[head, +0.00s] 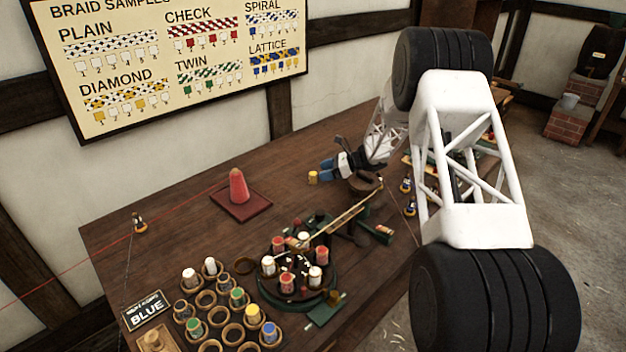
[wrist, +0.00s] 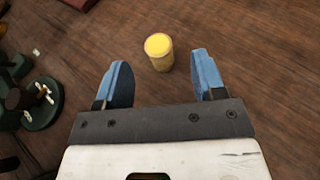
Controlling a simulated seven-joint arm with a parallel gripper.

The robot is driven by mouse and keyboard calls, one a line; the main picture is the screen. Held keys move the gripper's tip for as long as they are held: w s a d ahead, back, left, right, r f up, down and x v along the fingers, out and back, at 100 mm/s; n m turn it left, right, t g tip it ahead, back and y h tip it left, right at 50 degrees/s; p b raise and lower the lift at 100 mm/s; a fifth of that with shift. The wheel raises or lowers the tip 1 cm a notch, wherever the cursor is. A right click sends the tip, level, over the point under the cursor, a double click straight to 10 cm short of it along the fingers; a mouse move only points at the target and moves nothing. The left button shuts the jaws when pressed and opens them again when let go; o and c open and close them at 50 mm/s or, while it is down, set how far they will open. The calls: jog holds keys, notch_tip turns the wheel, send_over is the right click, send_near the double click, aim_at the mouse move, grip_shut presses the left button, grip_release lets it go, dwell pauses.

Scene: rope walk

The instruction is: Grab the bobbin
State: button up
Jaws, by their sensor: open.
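A small yellow bobbin (head: 313,178) stands on the wooden table near the wall, just beyond my gripper. In the wrist view the yellow bobbin (wrist: 158,50) stands upright, ahead of the fingertips and between their lines, closer to the right finger. My gripper (head: 327,167) has blue finger pads and is low near the table. In the wrist view my gripper (wrist: 163,70) is open, with nothing between its fingers. Neither finger appears to touch the bobbin.
A red cone on a red base (head: 239,190) stands left of the bobbin. A green braiding machine (head: 292,285) with several bobbins is in front. A rack of ringed holders (head: 206,299) holds more bobbins at the front left. The table around the yellow bobbin is clear.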

aim_at(315, 173)
jog(key=shift+x, duration=0.85)
jog(key=shift+x, duration=2.65)
jog(key=c, duration=1)
jog(key=shift+r, duration=0.1)
notch_tip(315, 173, up, 10)
